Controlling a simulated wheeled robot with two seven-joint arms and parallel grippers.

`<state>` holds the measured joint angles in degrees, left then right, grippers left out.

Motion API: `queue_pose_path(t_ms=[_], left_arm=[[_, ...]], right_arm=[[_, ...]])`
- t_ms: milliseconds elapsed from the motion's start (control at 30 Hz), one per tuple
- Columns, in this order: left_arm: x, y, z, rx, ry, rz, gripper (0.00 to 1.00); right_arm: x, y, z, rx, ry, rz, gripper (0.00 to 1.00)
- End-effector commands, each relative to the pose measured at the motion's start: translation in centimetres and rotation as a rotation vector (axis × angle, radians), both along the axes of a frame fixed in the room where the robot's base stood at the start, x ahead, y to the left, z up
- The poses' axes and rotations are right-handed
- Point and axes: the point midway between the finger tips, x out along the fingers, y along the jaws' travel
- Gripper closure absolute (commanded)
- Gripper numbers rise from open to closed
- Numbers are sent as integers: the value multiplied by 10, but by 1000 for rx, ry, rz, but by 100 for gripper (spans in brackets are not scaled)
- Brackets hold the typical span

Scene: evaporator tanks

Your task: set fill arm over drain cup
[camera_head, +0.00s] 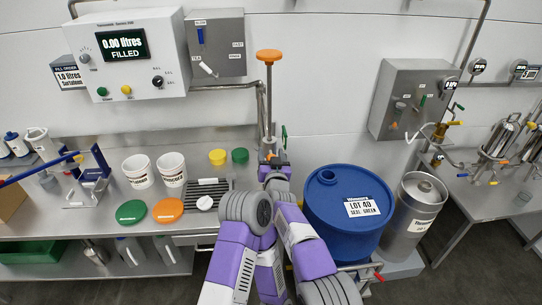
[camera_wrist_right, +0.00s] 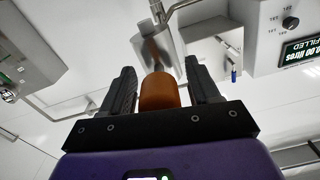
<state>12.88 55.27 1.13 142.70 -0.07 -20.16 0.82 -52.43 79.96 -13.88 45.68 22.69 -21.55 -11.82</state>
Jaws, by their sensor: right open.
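The fill arm (camera_head: 268,100) is a vertical metal pipe with an orange knob on top, beside the grey wall box. In the right wrist view a metal nozzle body (camera_wrist_right: 155,45) ends in an orange grip (camera_wrist_right: 160,92). My right gripper (camera_head: 272,165) is at the lower end of the pipe. In the wrist view its dark fingers (camera_wrist_right: 160,90) are apart on either side of the orange grip, with gaps visible.
Green and orange lids (camera_head: 168,210) lie in front. A blue drum (camera_head: 325,225) stands close on the right. A display panel (camera_head: 127,50) reads 0.00 litres, FILLED.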

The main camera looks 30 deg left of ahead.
Motion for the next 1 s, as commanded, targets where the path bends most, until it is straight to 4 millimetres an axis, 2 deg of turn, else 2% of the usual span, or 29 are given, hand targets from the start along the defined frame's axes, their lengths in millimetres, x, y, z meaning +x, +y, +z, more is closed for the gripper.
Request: queue_pose_path(t_ms=[167,600,767,1000], left_arm=[[0,0,15,0,0,0,57],[0,0,69,0,0,0,57],[0,0,78,0,0,0,57],[0,0,77,0,0,0,57]], right_arm=[[0,0,20,1,-2,1,39],[0,0,88,2,-2,1,39],[0,0,99,1,-2,1,39],[0,0,98,1,-2,1,39]])
